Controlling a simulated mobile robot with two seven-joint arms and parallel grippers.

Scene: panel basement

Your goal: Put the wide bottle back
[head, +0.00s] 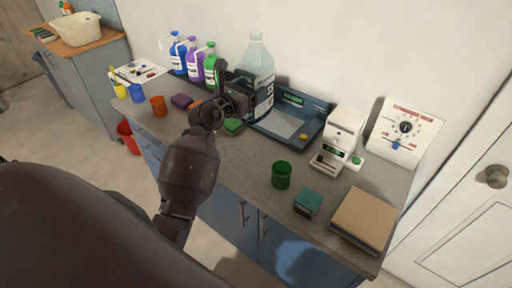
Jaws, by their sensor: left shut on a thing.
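The wide bottle (258,62) is large, pale and translucent, with a dark label low on its side. It is upright at the back of the counter, against the left end of the dark blue tray. My left gripper (238,88) is shut on the bottle's left side, and its dark fingers cover part of the bottle. I cannot tell whether the bottle's base touches the counter. My right gripper is not in view.
Blue, purple and green bottles (194,62) stand left of the wide bottle. The dark blue tray (318,125), a white device (340,140), a green cup (281,175), a green box (308,203) and a brown board (363,217) are to the right. The counter's front middle is clear.

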